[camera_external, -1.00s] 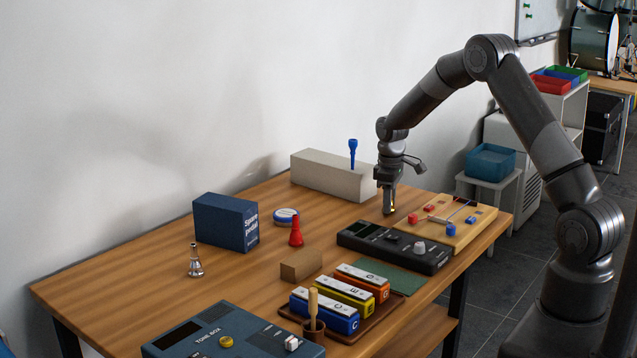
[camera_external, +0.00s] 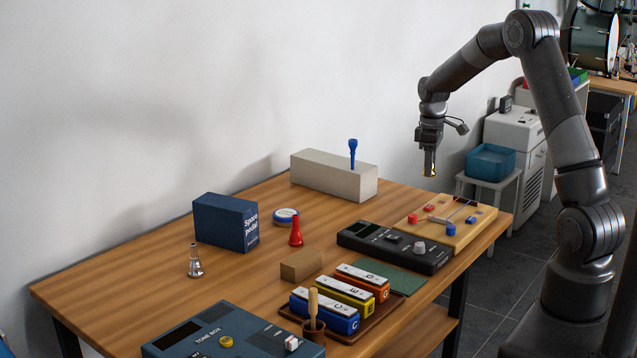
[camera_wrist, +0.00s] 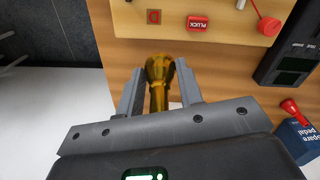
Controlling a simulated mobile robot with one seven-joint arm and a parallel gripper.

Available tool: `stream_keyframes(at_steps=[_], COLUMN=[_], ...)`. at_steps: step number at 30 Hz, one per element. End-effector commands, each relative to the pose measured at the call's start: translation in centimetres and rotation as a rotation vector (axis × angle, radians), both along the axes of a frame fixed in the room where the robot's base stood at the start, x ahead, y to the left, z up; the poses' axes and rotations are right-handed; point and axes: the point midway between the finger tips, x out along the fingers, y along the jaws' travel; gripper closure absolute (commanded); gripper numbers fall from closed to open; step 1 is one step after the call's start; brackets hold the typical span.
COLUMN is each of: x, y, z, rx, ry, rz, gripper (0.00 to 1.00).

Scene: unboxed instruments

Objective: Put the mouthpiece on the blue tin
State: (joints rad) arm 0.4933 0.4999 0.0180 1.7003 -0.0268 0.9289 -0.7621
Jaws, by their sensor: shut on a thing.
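My gripper (camera_external: 429,158) is shut on a gold mouthpiece (camera_external: 430,170) and holds it in the air above the far right of the table. In the wrist view the gold mouthpiece (camera_wrist: 158,75) sits between the two fingers of my gripper (camera_wrist: 160,88). A small round blue tin (camera_external: 286,216) with a pale label lies at the back middle of the table, well left of my gripper. Other mouthpieces stand apart: a silver one (camera_external: 195,262), a red one (camera_external: 296,233) near the tin, and a blue one (camera_external: 353,153) upright on a grey block.
The grey block (camera_external: 325,176) and a dark blue box (camera_external: 226,222) stand tall at the back. A wooden board (camera_external: 470,228) and a black device (camera_external: 393,246) lie below my gripper. Coloured blocks (camera_external: 345,294) sit in a brown tray. A blue-grey tone box (camera_external: 235,335) is in front.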

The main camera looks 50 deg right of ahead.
Motion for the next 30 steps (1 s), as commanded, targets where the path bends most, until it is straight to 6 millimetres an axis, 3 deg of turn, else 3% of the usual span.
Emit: stream_keyframes(at_steps=[6, 11, 14, 21, 27, 30], x=[-0.2, 3.0, 6.6, 15.1, 19.0, 19.9], y=[-0.4, 1.3, 3.6, 11.3, 16.8, 18.3], z=[0.6, 1.0, 1.4, 2.5, 3.1, 3.3], rx=[0.000, 0.000, 0.000, 0.000, 0.000, 0.000], ry=[-0.001, -0.002, -0.001, -0.001, -0.002, -0.001], rz=[0.000, 0.002, -0.002, -0.019, -0.034, -0.038], gripper=[0.92, 0.92, 0.92, 0.92, 0.92, 0.92])
